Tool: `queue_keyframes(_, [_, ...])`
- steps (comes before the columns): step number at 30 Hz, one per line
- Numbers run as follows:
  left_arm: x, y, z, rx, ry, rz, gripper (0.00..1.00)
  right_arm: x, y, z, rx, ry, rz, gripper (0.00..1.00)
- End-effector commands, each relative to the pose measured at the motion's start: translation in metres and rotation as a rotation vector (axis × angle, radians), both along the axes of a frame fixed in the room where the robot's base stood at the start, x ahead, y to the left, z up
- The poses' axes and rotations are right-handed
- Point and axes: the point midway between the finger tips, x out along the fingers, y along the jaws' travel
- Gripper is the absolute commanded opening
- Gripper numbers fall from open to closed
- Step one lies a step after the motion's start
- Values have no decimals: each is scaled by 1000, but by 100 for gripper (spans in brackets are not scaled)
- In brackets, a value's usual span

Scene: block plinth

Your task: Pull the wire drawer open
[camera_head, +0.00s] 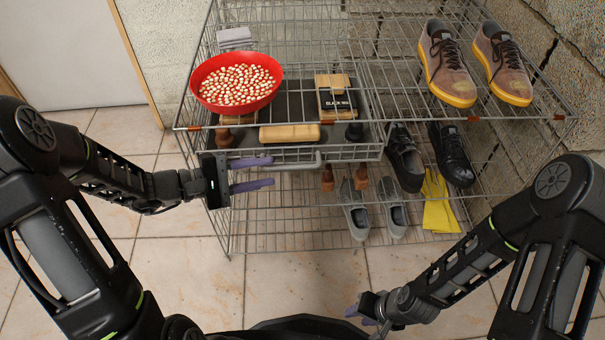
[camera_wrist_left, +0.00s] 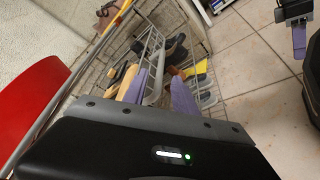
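The wire drawer (camera_head: 345,152) hangs under the top of a wire rack and holds brushes and a box in a dark tray. Its grey bar handle (camera_head: 304,165) runs along the front. My left gripper (camera_head: 252,174) is open at the handle's left end, one purple finger above and one below. In the left wrist view the handle (camera_wrist_left: 154,88) lies between the two fingers; I cannot tell whether either touches it. My right gripper (camera_head: 361,316) is low at the bottom, away from the drawer, its fingers apart and empty.
A red bowl of pale pieces (camera_head: 237,84) stands on the top shelf above the drawer. Brown-grey shoes (camera_head: 448,64) stand at the right. Dark shoes (camera_head: 452,155), grey shoes (camera_head: 355,209) and yellow gloves (camera_head: 438,204) are lower. The tiled floor (camera_head: 300,285) in front is clear.

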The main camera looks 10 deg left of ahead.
Motion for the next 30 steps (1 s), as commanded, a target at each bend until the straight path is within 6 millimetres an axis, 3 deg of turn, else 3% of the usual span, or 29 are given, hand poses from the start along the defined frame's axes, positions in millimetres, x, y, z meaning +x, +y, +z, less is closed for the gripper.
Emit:
queue_keyframes(13, [4,-7,-2,-1,1,-4,33,0,0,-1,0,-1,0,36])
queue_keyframes(24, [32,-51,-15,0,2,-6,33,3,-3,-14,-5,-6,-8,36])
queue_keyframes(30, [41,-64,-17,0,2,-4,33,4,-4,-16,-6,-7,-10,36])
